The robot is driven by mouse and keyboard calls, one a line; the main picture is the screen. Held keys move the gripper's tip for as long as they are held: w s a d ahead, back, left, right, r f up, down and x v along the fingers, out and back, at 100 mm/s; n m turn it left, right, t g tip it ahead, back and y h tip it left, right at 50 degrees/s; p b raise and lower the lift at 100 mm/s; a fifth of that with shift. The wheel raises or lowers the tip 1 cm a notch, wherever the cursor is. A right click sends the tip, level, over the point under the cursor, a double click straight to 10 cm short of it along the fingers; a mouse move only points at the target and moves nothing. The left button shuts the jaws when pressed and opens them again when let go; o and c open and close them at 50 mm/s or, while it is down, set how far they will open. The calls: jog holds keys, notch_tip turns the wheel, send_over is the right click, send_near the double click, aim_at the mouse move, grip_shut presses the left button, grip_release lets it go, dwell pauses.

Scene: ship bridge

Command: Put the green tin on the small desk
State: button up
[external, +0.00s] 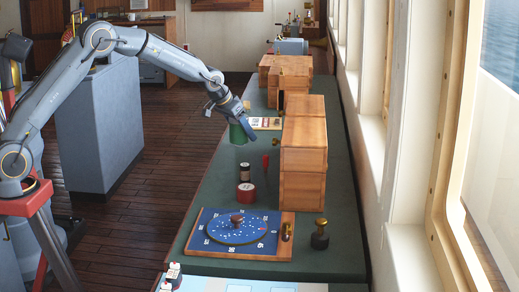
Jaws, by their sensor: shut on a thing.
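My gripper (243,122) is at the end of my arm, over the left part of the long green-topped counter (345,215). It is shut on the green tin (237,134). The tin's upper part is hidden by the fingers. It looks held above the counter, but I cannot tell the exact gap. I cannot tell for certain which surface is the small desk; a wooden desk-like unit (175,57) stands at the back left.
Wooden boxes (304,150) stand on the counter right of my gripper. A dark tin (244,173), a red tin (246,191), a red screwdriver-like tool (265,162) and a blue dial board (237,229) are nearer. A grey cabinet (98,125) stands left; wooden floor (165,165) lies between.

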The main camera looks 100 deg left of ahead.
jog(key=shift+w+f+p, duration=0.55)
jog(key=shift+w+f, duration=0.45)
jog(key=shift+w, duration=0.05)
jog(key=shift+f+p, duration=0.75)
jog(key=shift+f, duration=1.15)
jog(key=shift+w+f+p, duration=0.2)
jog(key=shift+f+p, duration=0.1)
jog(key=shift+p, duration=0.1)
jog(key=shift+f, duration=0.25)
jog(key=o, duration=1.2)
jog(key=shift+c, duration=0.2)
jog(key=shift+o, duration=0.2)
